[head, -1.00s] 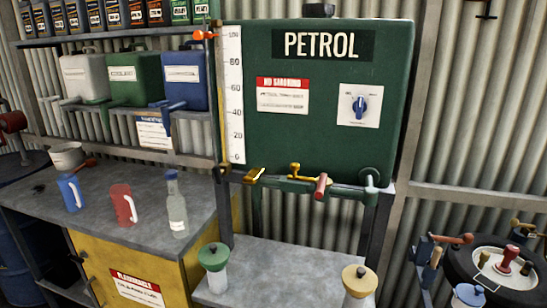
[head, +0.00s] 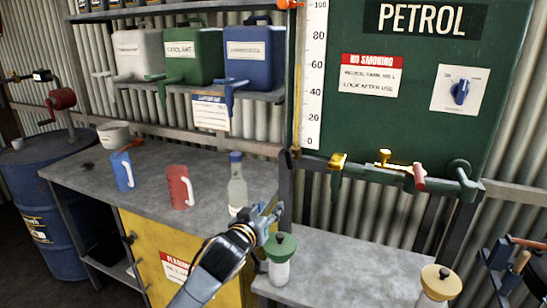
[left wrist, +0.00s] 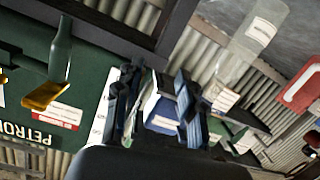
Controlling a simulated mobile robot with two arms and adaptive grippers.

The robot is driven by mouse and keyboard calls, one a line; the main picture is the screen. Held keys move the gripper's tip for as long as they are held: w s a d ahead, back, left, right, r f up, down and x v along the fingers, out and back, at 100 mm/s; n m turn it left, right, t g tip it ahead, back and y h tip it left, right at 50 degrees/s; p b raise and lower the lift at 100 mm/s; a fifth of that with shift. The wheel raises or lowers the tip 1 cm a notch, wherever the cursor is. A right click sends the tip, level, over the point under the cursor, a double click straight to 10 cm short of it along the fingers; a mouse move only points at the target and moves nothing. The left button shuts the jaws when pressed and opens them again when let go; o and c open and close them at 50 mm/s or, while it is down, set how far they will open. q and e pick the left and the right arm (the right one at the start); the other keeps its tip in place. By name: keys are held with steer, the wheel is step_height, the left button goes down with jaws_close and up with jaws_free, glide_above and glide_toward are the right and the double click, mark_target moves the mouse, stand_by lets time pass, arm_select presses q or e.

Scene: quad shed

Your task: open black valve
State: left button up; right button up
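I cannot pick out a clearly black valve. Under the green petrol tank (head: 440,120) runs a green pipe with a yellow lever (head: 338,162) at its left, a brass valve (head: 385,158) and a red-handled lever (head: 419,177). The yellow lever also shows in the left wrist view (left wrist: 46,95). A blue dial (head: 460,91) sits on the tank's white plate. My right gripper is out of view.
A clear bottle with a blue cap (head: 237,185), a red mug (head: 180,187) and a blue mug (head: 122,171) stand on the bench. Canisters with taps (head: 193,57) line the shelf above.

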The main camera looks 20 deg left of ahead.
arm_select(q)
steer(key=t, duration=0.2)
glide_toward(287, 157)
steer(key=s, duration=0.3)
steer(key=w+p, duration=0.3)
steer(key=w, duration=0.9)
steer(key=shift+w+d+r, duration=0.1)
steer(key=shift+w+r, duration=0.05)
steer(key=shift+w, duration=0.85)
jaws_close()
